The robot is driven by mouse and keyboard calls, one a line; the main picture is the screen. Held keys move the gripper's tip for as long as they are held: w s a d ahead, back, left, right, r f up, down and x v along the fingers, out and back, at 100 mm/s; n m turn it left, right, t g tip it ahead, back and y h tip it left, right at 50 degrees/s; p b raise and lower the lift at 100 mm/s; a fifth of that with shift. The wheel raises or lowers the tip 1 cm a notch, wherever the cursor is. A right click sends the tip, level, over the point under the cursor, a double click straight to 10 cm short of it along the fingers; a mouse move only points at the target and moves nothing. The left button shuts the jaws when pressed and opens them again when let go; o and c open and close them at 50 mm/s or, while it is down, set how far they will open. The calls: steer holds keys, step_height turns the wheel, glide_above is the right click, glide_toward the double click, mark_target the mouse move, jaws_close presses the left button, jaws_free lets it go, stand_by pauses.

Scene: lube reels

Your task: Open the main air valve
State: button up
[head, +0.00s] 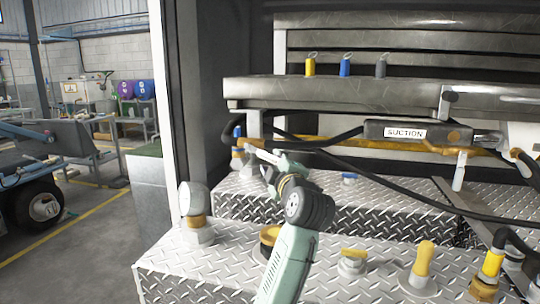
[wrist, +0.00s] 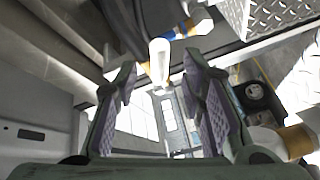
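My gripper (head: 256,156) reaches over the diamond-plate deck toward its back left, below the grey steel shelf. In the wrist view my gripper (wrist: 160,78) has its two purple-padded fingers wide apart. A white rounded post (wrist: 160,58) shows between and beyond the fingertips, with a yellow and blue part beside it; I cannot tell if it touches a finger. In the head view a blue-topped fitting with a yellow band (head: 238,140) stands just left of the fingertips, partly hidden. No label marks the main air valve, so I cannot tell which fitting it is.
A white-capped fitting (head: 194,205) stands at the deck's left. Yellow-handled valves (head: 421,262) stand at front right. A SUCTION-labelled grey unit (head: 405,132) and black hoses cross behind. Small bottles (head: 345,66) stand on the shelf (head: 290,92). Open floor lies left.

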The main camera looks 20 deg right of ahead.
mark_target(271, 159)
steer(key=w, duration=0.3)
steer(key=w+p, duration=0.1)
steer(key=w, duration=0.1)
steer(key=shift+w+d, duration=0.1)
steer(key=shift+d, duration=0.2)
steer(key=shift+c, duration=0.6)
jaws_close()
steer(key=shift+r, duration=0.1)
